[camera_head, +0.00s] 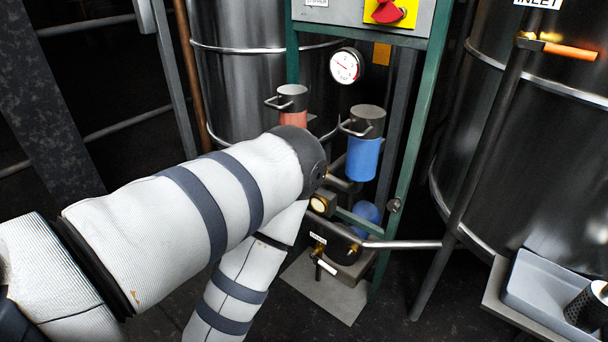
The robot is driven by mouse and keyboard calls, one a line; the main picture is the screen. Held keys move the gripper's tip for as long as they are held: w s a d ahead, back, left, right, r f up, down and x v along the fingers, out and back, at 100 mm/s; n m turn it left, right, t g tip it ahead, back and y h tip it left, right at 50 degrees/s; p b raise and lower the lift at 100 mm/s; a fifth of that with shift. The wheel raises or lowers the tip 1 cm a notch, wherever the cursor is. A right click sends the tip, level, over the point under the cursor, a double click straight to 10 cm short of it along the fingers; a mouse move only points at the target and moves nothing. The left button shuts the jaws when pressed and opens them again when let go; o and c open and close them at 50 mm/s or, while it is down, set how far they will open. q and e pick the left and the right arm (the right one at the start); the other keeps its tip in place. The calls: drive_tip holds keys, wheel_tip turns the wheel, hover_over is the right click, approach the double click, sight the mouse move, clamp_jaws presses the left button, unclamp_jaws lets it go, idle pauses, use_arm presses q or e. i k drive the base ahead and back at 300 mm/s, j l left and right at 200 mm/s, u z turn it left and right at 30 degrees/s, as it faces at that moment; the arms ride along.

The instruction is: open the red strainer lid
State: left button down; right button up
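The red strainer (294,119) stands upright on the green frame, left of the blue strainer (362,159). Its dark grey lid (293,97) sits on top, with a metal bar handle (274,102) sticking out to the left. The lid looks closed. My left arm (190,215) comes in from the left; its elbow is in front of the red strainer's lower part and hides it. The forearm runs down and out of the bottom edge, so my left gripper is out of view. My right gripper is not in view either.
The blue strainer has a similar lid (367,121) and handle. A pressure gauge (346,66) is above it. Large steel tanks (235,80) stand behind and at the right (530,150). A pipe (402,244) crosses low down. A grey tray (545,290) is at lower right.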

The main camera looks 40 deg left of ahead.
sight(291, 98)
drive_tip(key=u, duration=1.35)
